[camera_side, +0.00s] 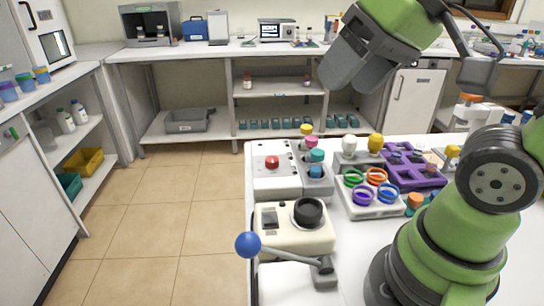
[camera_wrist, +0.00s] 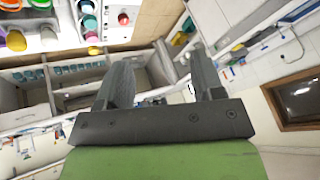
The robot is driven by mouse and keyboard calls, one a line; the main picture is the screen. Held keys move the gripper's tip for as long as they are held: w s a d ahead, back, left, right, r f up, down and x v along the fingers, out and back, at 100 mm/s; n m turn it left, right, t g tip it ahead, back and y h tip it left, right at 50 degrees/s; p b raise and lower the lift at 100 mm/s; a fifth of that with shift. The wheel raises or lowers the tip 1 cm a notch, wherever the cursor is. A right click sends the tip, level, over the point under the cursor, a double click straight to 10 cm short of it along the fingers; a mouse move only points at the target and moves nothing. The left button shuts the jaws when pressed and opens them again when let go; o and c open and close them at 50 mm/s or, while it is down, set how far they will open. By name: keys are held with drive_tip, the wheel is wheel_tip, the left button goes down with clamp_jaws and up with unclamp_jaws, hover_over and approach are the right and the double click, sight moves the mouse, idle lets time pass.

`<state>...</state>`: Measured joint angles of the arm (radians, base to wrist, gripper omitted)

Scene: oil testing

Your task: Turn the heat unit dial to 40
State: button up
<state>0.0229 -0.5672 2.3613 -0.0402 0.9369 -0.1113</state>
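The heat unit appears to be the cream box (camera_side: 285,238) at the front left of the white table in the side view. Its round black dial (camera_side: 308,212) is on the right of its top, and a small dark window is on the left. The dial's setting is too small to read. My gripper (camera_side: 352,78) is high above the table, well above and apart from the dial. In the wrist view my gripper (camera_wrist: 158,68) has its two fingers spread with nothing between them.
A lever with a blue ball (camera_side: 248,245) stands in front of the cream box. Behind it is a unit with a red button (camera_side: 272,162). Bottles with coloured caps, a rack with coloured rings (camera_side: 371,208) and a purple rack (camera_side: 418,178) stand to the right.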

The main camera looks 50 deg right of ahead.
drive_tip(key=w+d+f+n+g+h, duration=0.1)
drive_tip(key=w+d+n+g, duration=0.1)
drive_tip(key=w, duration=0.4)
drive_tip(key=w+d+f+n+g, duration=0.1)
drive_tip(key=w+d+f, duration=0.1)
drive_tip(key=w, duration=0.3)
drive_tip(key=n+g, duration=0.3)
drive_tip(key=n, duration=0.1)
hover_over(272, 159)
wheel_tip(272, 159, down, 11)
drive_tip(key=shift+f+n+h, duration=0.3)
drive_tip(key=shift+f, duration=0.55)
wheel_tip(272, 159, down, 9)
drive_tip(key=shift+f, duration=0.1)
drive_tip(key=c, duration=0.9)
